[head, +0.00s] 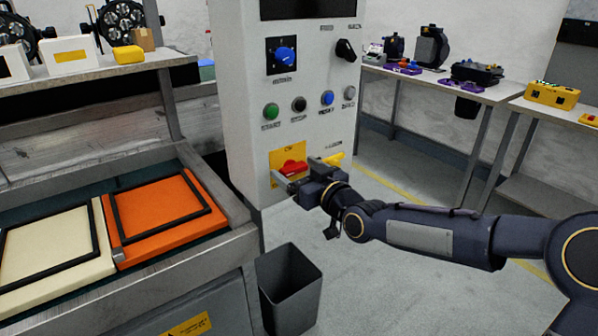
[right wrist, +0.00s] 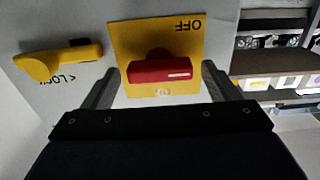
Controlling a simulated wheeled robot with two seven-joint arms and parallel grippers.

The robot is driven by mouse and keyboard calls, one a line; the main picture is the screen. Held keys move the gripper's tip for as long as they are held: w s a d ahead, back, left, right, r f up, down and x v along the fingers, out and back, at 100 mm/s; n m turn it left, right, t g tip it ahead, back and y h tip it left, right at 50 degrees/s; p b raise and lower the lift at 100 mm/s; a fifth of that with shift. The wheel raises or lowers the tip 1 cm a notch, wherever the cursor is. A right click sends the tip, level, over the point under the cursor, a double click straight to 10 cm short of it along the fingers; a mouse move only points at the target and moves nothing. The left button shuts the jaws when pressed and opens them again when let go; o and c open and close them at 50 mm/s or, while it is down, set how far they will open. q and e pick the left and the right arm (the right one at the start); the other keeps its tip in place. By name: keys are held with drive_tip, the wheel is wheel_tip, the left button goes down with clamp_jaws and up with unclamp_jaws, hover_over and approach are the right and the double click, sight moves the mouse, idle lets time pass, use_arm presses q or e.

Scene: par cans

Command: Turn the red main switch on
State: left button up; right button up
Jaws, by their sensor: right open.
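The red main switch (head: 292,168) is a red handle on a yellow plate (head: 288,153), low on the front of the grey-white control cabinet (head: 240,130). In the right wrist view the red handle (right wrist: 160,70) lies crosswise on the yellow plate (right wrist: 185,40), which reads OFF at one edge. My right gripper (head: 293,180) is open at the switch. In the wrist view its two fingers stand on either side of the red handle, apart from it as far as I can tell. My left gripper is not in view.
A yellow lock lever (right wrist: 65,60) sits beside the switch plate. Buttons (head: 299,104) and a blue knob (head: 285,56) are higher on the cabinet. A dark bin (head: 290,290) stands below. A bench with orange (head: 160,215) and cream panels is at left; tables stand at right.

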drive_tip(key=c, duration=1)
drive_tip(key=shift+f+m+b, duration=0.15)
drive_tip(key=shift+m+b, duration=0.15)
drive_tip(key=shift+m, duration=0.1)
drive_tip(key=m+b, duration=0.2)
drive_tip(key=m, duration=0.1)
drive_tip(key=shift+d+f+m, duration=0.1)
drive_tip(key=shift+m, duration=0.3)
drive_tip(key=m+b, duration=0.2)
drive_tip(key=m, duration=0.2)
drive_tip(key=shift+w+m+b, duration=0.1)
drive_tip(key=shift+m+b, duration=0.2)
drive_tip(key=shift+b, duration=0.1)
drive_tip(key=m+b, duration=0.3)
drive_tip(key=m, duration=0.2)
drive_tip(key=shift+d+f, duration=0.1)
drive_tip(key=shift+f, duration=0.05)
drive_tip(key=shift+m+b, duration=0.75)
drive_tip(key=shift+m, duration=1.05)
